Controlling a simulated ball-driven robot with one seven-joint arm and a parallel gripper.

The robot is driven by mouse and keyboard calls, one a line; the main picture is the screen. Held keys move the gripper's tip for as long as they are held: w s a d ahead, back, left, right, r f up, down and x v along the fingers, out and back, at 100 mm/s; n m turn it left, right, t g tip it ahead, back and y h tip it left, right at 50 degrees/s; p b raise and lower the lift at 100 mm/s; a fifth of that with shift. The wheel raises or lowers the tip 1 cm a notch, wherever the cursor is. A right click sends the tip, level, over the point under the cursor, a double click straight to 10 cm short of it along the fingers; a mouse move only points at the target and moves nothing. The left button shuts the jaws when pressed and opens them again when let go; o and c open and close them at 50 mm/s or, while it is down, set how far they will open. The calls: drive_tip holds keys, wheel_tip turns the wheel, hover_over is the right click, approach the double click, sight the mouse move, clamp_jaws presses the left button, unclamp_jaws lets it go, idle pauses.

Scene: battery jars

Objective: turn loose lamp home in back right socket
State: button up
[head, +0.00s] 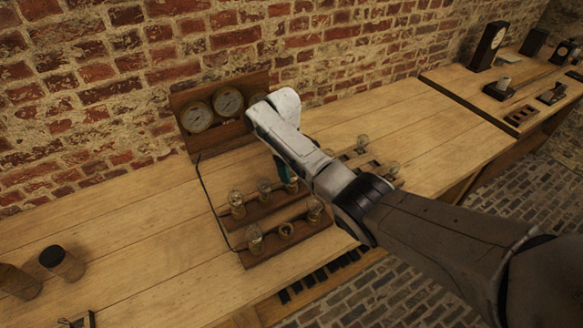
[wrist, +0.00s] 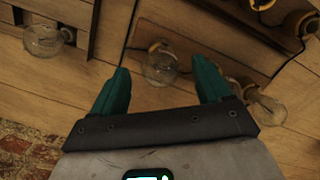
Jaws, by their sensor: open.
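A clear glass lamp (wrist: 160,66) with a brass base stands at a wooden socket strip in the wrist view. My gripper (wrist: 158,82) is open, with one green finger on each side of this lamp in the picture; I see no clear contact. In the head view my gripper (head: 287,178) is over the right end of the back row, and hides the back right socket there. The back row also shows a left lamp (head: 237,204) and a middle lamp (head: 264,190). I cannot tell how deep the lamp between my fingers sits.
The front row holds two lamps (head: 255,239) and (head: 314,210) with an empty brass socket (head: 286,230) between them. A gauge board (head: 183,105) stands behind. Other lamps (head: 362,143) stand in a rack to the right. Dark-capped jars (head: 62,262) stand at left; bench space between is clear.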

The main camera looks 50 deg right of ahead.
wheel_tip(320, 180, up, 10)
drive_tip(key=w, duration=0.1)
drive_tip(key=shift+a, duration=0.15)
